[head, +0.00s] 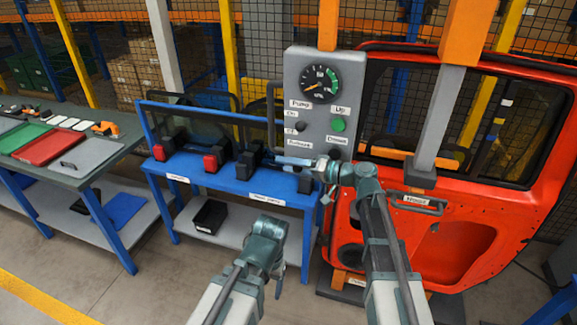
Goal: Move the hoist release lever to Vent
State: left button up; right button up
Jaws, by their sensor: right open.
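The grey hoist control panel (312,108) stands upright at centre, with a round gauge, a green button under "Up" and a dark knob under "Pump". A lower label appears to read "Release", but its text is small. I cannot make out the release lever or a Vent mark clearly; my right gripper is in front of the panel's lower part. My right gripper (318,165) is open and points left there; I cannot tell whether it touches anything. My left gripper (268,229) is lower, in front of the blue bench, apart from the panel; its fingers are not clear.
A blue bench (234,184) with red and black holders and a glass pane stands left of the panel. A red door (470,235) hangs at the right beneath an orange and grey hoist column (440,115). A table (100,160) with coloured trays is far left.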

jog(key=shift+s, duration=0.1)
jog(key=p+v, duration=0.1)
jog(key=v, duration=1.2)
jog(key=shift+s+d+p, duration=0.15)
jog(key=shift+d+p, duration=0.2)
jog(key=shift+r, duration=0.1)
jog(key=s+a+f+n+g+h+b, duration=0.15)
jog(key=s+a+f+g+h, duration=0.4)
jog(key=s+a+f, duration=0.6)
jog(key=s+d+f+g+h+b, duration=0.1)
jog(key=s+d+f+h, duration=0.3)
jog(key=s+f+h, duration=0.6)
jog(key=shift+d+f+n+h+b, duration=0.35)
jog(key=shift+f+n+h+b, duration=0.1)
jog(key=shift+f+h+b, duration=0.15)
